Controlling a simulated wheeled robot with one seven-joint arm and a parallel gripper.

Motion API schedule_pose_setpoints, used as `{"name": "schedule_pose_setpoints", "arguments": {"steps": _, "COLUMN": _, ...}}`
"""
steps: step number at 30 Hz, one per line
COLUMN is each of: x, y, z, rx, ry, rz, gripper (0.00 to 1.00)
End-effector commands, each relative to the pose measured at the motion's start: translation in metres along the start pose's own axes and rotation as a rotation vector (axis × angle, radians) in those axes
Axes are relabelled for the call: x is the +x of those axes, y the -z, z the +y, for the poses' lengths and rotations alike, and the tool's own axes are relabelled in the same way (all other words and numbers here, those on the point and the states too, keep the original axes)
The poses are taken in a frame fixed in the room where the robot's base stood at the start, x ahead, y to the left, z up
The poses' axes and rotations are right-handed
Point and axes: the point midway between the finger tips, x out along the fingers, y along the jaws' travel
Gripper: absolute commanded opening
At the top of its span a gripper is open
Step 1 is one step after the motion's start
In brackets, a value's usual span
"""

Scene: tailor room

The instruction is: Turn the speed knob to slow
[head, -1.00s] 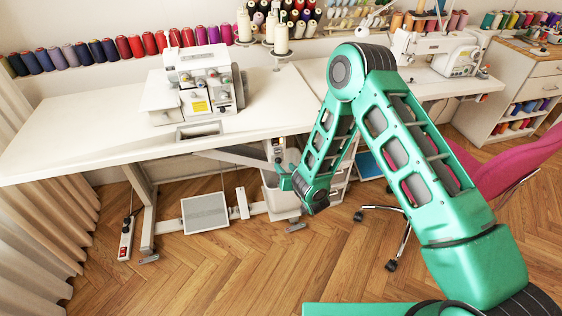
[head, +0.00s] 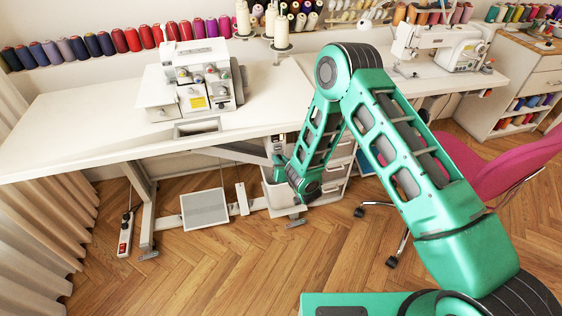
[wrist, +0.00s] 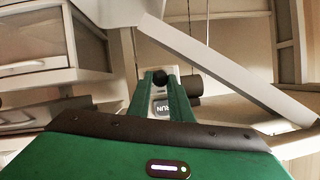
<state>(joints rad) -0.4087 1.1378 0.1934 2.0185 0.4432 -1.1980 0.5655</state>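In the wrist view, a small round black knob (wrist: 160,77) sits on a grey control box with a plate (wrist: 164,107) lettered RUN, which appears upside down. I cannot tell which setting the knob points to. My gripper (wrist: 161,76) has its two green fingers apart, with the knob showing between their tips. I cannot tell whether the fingers touch it. In the head view, my gripper (head: 277,162) is under the front edge of the white table, close to the control box (head: 279,144); the knob cannot be made out there.
The white table (head: 80,115) with a serger (head: 197,85) is above my gripper. A slanted grey beam (wrist: 225,70) runs close by on the right in the wrist view. A white drawer unit (head: 335,172) stands right of my gripper. A foot pedal (head: 205,209) lies on the floor.

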Motion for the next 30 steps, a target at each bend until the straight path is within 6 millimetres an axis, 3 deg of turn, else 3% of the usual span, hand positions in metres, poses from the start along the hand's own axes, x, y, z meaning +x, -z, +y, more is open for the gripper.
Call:
{"name": "schedule_pose_setpoints", "arguments": {"steps": 14, "x": -0.0001, "y": -0.0001, "z": 0.0004, "rx": -0.107, "ry": -0.046, "rz": -0.001, "gripper": 0.0}}
{"name": "schedule_pose_setpoints", "arguments": {"steps": 30, "x": 0.0007, "y": -0.0017, "z": -0.0053, "rx": -0.472, "ry": -0.197, "rz": 0.0, "gripper": 0.0}}
